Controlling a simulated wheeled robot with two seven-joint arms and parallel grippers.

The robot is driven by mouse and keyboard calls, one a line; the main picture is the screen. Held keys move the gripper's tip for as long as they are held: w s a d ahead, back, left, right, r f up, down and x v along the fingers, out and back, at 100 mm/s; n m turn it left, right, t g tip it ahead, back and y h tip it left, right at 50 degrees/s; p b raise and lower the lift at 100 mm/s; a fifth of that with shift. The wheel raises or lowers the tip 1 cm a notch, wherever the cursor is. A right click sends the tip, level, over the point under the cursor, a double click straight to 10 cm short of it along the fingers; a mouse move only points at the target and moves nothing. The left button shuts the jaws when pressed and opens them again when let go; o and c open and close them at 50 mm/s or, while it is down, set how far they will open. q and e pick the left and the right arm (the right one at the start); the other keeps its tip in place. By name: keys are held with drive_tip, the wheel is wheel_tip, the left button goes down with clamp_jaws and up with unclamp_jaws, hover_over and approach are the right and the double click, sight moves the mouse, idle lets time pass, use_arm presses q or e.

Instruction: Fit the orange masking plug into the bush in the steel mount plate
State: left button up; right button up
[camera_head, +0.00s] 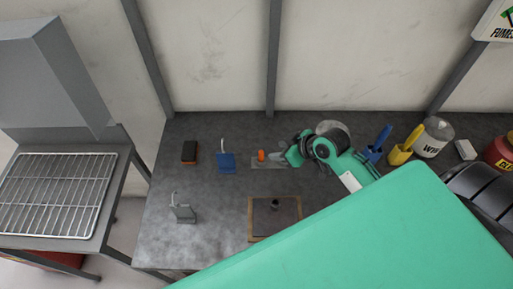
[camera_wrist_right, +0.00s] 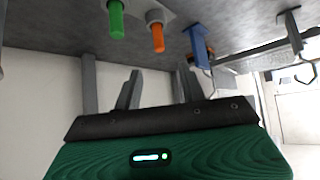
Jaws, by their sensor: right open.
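The orange plug (camera_head: 261,155) stands at the steel mount plate (camera_head: 268,163) on the bench. In the right wrist view, upside down, the orange plug (camera_wrist_right: 157,38) sticks straight out of a grey bush (camera_wrist_right: 155,16). How deep it sits I cannot tell. A green plug-like piece (camera_wrist_right: 116,20) stands beside it; my gripper hides it in the head view. My right gripper (camera_head: 284,154) is just right of the orange plug. In its wrist view the fingers (camera_wrist_right: 159,76) are apart and empty, clear of the plug. My left gripper is out of view.
A grey hook stand (camera_head: 184,212) and a wood-framed tray (camera_head: 252,232) are nearer. My green arm covers the lower right.

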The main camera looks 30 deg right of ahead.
sight(262, 152)
drive_tip(key=p+x, duration=0.1)
drive_tip(key=x, duration=0.3)
drive_tip(key=shift+w+a+f, duration=0.1)
drive_tip(key=shift+a, duration=0.15)
drive_tip(key=x, duration=0.2)
drive_tip(key=shift+w+f+p, duration=0.25)
drive_tip(key=shift+f+p, duration=0.1)
drive_tip(key=shift+p, duration=0.05)
drive_tip(key=shift+w+f, duration=0.1)
drive_tip(key=shift+f, duration=0.05)
drive_tip(key=p+x, duration=0.2)
drive_tip(key=x, duration=0.1)
drive_tip(key=shift+w+a+f+p, duration=0.1)
drive_tip(key=shift+w+f+p, duration=0.1)
drive_tip(key=shift+f+p, duration=0.1)
drive_tip(key=shift+w+a+f, duration=0.1)
drive_tip(key=shift+w+f, duration=0.15)
drive_tip(key=shift+f, duration=0.25)
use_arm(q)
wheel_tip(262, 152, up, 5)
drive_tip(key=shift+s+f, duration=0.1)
use_arm(e)
clamp_jaws()
